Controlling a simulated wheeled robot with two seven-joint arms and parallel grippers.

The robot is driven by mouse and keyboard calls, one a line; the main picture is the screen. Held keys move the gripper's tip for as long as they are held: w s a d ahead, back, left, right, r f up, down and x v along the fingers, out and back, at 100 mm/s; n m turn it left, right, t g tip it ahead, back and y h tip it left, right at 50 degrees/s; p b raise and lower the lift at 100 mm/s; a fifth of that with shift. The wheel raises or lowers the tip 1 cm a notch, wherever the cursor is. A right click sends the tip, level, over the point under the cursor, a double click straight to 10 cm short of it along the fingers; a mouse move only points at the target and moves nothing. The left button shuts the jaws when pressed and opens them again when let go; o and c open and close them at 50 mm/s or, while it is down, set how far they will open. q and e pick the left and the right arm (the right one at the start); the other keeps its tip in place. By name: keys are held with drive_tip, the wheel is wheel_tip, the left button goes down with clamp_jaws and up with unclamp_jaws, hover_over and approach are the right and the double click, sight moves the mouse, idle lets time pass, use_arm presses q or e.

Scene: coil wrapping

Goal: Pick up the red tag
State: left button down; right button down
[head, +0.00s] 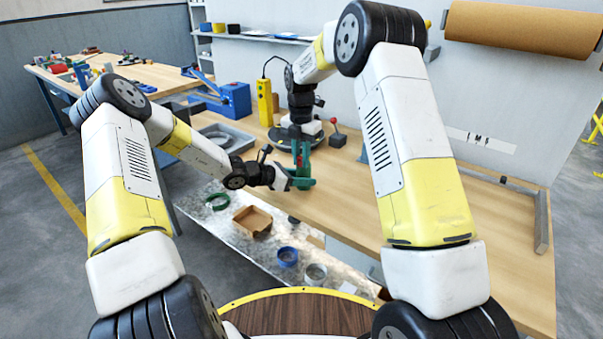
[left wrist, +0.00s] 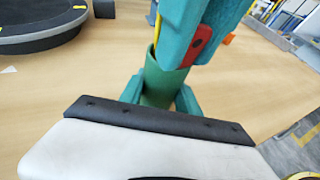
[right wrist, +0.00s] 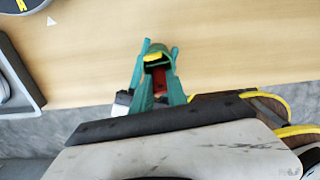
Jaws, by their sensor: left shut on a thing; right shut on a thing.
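The red tag (left wrist: 200,43) is a small red piece with a dark hole, seen between the teal fingers of my right gripper (left wrist: 212,25). In the right wrist view the red tag (right wrist: 160,82) shows between those fingers, partly hidden. My left gripper (left wrist: 158,100) is shut on a green cylindrical coil (left wrist: 163,82), held upright above the table. My right gripper (right wrist: 157,85) is shut on the red tag, right at the coil's upper end. In the head view both grippers meet over the bench's front edge, and the tag cannot be made out.
A wooden bench (head: 430,220) lies beneath, with a dark round turntable (left wrist: 40,25) and a grey tray (head: 225,138). A lower shelf (head: 240,240) holds a cardboard box (head: 252,220), a green ring (head: 217,201) and a blue ring (head: 288,256). The bench's right side is mostly clear.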

wheel_tip(320, 180, up, 18)
idle(0.6)
use_arm(q)
drive_tip(key=c, duration=0.8)
unclamp_jaws()
